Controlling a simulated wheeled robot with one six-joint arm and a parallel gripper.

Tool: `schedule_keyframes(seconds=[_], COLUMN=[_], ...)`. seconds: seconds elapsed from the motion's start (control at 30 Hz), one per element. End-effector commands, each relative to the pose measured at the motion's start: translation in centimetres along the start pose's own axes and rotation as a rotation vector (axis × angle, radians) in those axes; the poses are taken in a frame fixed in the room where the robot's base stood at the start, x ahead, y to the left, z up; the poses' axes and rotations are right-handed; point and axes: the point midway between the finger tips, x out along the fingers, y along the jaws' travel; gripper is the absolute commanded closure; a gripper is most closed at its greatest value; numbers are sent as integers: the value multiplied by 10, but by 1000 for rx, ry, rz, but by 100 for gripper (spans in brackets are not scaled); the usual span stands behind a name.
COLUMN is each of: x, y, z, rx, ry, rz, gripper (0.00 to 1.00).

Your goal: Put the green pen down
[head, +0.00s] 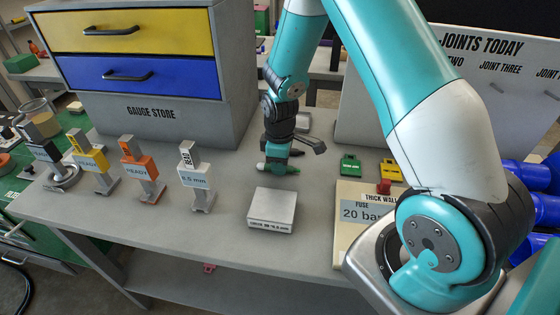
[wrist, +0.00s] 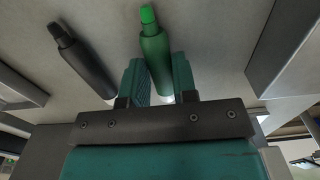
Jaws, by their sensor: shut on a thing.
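The green pen (wrist: 155,52) is between the two teal fingers of my gripper (wrist: 157,80) in the wrist view, with its green cap pointing away from the palm. In the head view the green pen (head: 288,169) shows as a small green piece at the fingertips of my gripper (head: 274,165), low over the grey bench top. I cannot tell whether the pen touches the bench. A black pen (wrist: 85,60) lies beside it to the left in the wrist view, apart from the fingers.
A small grey labelled block (head: 272,208) is just in front of my gripper. Green (head: 350,164) and yellow (head: 391,170) tags lie to the right, by a fuse plate (head: 350,215). Several tagged stands, including a white-tagged one (head: 195,180), are left. The drawer cabinet (head: 150,120) stands behind.

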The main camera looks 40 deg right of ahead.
Motion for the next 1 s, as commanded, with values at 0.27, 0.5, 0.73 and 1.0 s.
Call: schedule_keyframes(seconds=[0.27,0.5,0.73,1.0], x=[1,1,0,-58], y=[0,0,1,-2], z=[0,0,-1,-4], rx=[0,0,0,0], ry=[0,0,2,6], rz=[1,0,3,6], gripper=[58,48,48,48])
